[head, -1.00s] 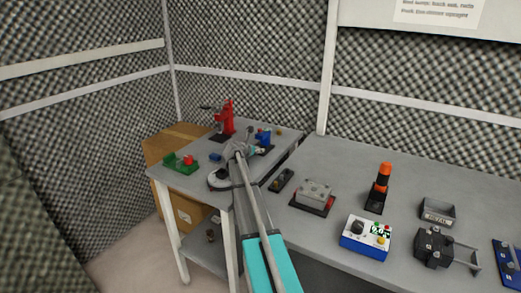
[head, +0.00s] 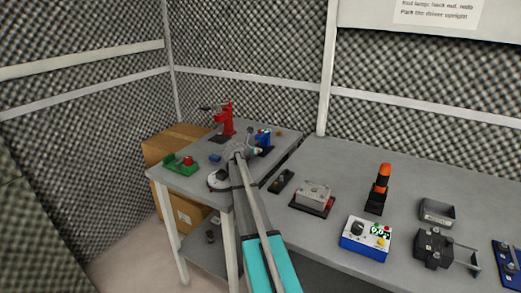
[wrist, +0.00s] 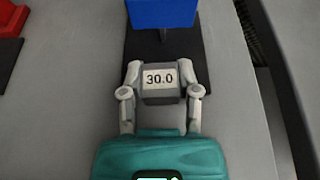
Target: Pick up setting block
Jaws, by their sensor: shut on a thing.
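The setting block (wrist: 160,82) is a small grey block with a white label reading 30.0, in the middle of the wrist view. My gripper (wrist: 160,72) is shut on it, with one finger at each side. Behind the block lies a black base plate (wrist: 140,45) with a blue device (wrist: 163,12) on it. I cannot tell whether the block is touching the plate or held above it. In the head view my gripper (head: 257,151) is at the far table, beside the blue device (head: 263,138); the block is too small to make out there.
A red press (head: 227,120) stands behind my gripper. A green fixture (head: 181,164) with a red part is to the left. The nearer bench on the right holds a grey box (head: 314,194), an orange-topped driver (head: 382,180) and a blue-white control box (head: 367,238). A gap separates the tables.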

